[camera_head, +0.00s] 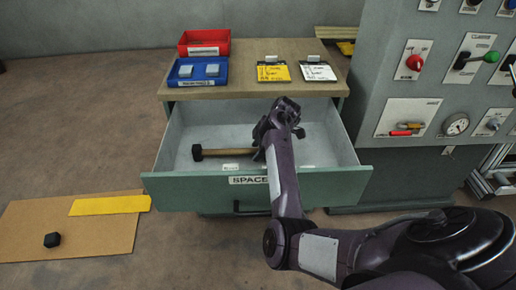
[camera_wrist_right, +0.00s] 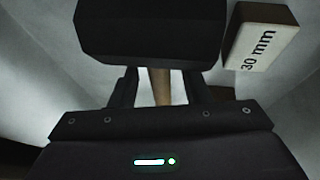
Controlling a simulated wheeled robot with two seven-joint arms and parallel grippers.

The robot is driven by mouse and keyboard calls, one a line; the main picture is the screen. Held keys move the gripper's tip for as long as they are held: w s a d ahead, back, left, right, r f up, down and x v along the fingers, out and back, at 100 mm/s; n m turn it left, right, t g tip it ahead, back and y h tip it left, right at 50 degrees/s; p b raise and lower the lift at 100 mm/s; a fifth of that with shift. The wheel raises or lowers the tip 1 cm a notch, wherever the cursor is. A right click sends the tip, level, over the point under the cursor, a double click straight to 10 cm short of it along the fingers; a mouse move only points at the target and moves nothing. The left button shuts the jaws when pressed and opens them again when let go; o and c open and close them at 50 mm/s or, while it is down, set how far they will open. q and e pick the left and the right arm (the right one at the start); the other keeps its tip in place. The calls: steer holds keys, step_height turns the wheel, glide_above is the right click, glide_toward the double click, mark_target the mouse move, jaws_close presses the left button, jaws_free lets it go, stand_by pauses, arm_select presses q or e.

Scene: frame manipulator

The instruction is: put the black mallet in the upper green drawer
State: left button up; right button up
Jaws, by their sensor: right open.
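The green drawer (camera_head: 205,190) directly under the tabletop is pulled open. The black mallet lies in it, its wooden handle (camera_head: 226,153) running left to right, with a black end (camera_head: 197,152) at the left. My right gripper (camera_head: 266,141) is inside the drawer at the handle's right part; the arm hides what lies behind it. In the right wrist view the large black head (camera_wrist_right: 150,30) fills the top, and the handle (camera_wrist_right: 160,86) passes between the fingers of my open right gripper (camera_wrist_right: 161,78). My left gripper is not in view.
A block marked 30 mm (camera_wrist_right: 262,37) lies beside the mallet head. Red (camera_head: 204,42) and blue (camera_head: 199,71) trays stand on the tabletop. A control panel (camera_head: 420,90) stands at right.

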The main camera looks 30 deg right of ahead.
steer(key=shift+d+r, duration=0.1)
steer(key=shift+r, duration=0.15)
steer(key=v, duration=0.2)
steer(key=shift+s+d+r+p, duration=0.1)
steer(key=shift+s+r+p, duration=0.05)
steer(key=shift+r+p, duration=0.15)
steer(key=v, duration=0.7)
steer(key=shift+s+d+r, duration=0.1)
steer(key=shift+s+r, duration=0.05)
steer(key=shift+r, duration=0.25)
steer(key=shift+s+d+r, duration=0.1)
steer(key=shift+s+r, duration=0.1)
steer(key=shift+r, duration=0.3)
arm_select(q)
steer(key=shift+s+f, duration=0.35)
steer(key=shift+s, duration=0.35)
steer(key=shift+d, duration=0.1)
